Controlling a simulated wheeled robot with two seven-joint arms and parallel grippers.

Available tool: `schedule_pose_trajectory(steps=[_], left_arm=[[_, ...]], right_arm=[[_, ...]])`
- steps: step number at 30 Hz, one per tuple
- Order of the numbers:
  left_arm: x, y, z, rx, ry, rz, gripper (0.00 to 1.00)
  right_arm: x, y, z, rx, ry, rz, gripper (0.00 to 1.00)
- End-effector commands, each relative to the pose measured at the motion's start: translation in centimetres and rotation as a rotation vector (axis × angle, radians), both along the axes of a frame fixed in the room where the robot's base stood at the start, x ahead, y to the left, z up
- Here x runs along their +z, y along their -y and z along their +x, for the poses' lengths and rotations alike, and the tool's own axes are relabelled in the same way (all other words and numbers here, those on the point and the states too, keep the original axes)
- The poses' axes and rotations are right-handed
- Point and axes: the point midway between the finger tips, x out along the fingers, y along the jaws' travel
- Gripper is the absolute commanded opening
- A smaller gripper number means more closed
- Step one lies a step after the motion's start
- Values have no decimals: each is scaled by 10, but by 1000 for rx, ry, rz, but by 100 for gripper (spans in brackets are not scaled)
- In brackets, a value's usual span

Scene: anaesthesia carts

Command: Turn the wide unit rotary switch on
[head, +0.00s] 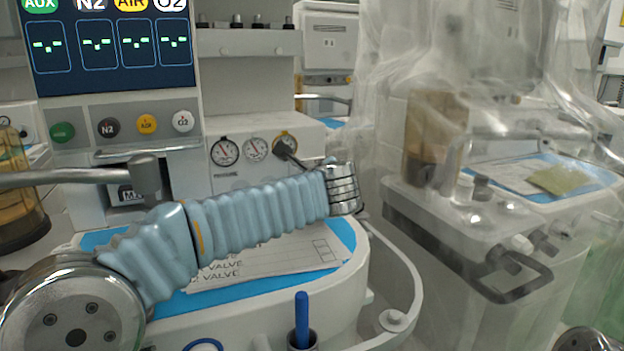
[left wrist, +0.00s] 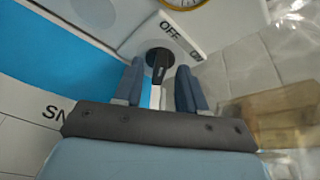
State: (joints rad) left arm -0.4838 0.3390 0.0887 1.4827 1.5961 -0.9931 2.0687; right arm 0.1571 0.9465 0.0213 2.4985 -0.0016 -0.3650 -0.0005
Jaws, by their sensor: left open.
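The rotary switch (left wrist: 158,58) is a round black knob with a narrow black handle, in the left wrist view. An "OFF" label (left wrist: 170,31) is printed above it, with a second label partly cut off to the right. My left gripper (left wrist: 158,84) is open, its two blue fingers on either side of the handle's line. The handle's lower end shows in the gap between them; I cannot tell whether they touch it. In the head view my left arm reaches right toward the gauge panel, and the fingertips are too small to make out.
Pressure gauges (head: 225,151) line the white panel, one with a yellow rim (left wrist: 183,3). Below lies a blue worktop (head: 349,233) with papers (head: 265,266). A curved white rail (head: 412,280) edges the cart. A plastic-draped cart (head: 455,225) stands at right.

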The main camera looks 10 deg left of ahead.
Motion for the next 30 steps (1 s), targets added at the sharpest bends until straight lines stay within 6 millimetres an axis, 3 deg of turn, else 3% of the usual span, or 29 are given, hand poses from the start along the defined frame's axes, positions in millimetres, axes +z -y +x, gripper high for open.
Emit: schedule_pose_trajectory(steps=[6, 14, 23, 30], left_arm=[[0, 0, 0, 0, 0, 0, 39], [0, 0, 0, 1, -1, 0, 0], [1, 0, 0, 1, -8, 11, 0], [5, 1, 1, 0, -61, 88, 0]], right_arm=[[0, 0, 0, 0, 0, 0, 25], [0, 0, 0, 0, 0, 0, 25], [3, 0, 0, 0, -1, 0, 25], [19, -5, -2, 8, -3, 7, 25]])
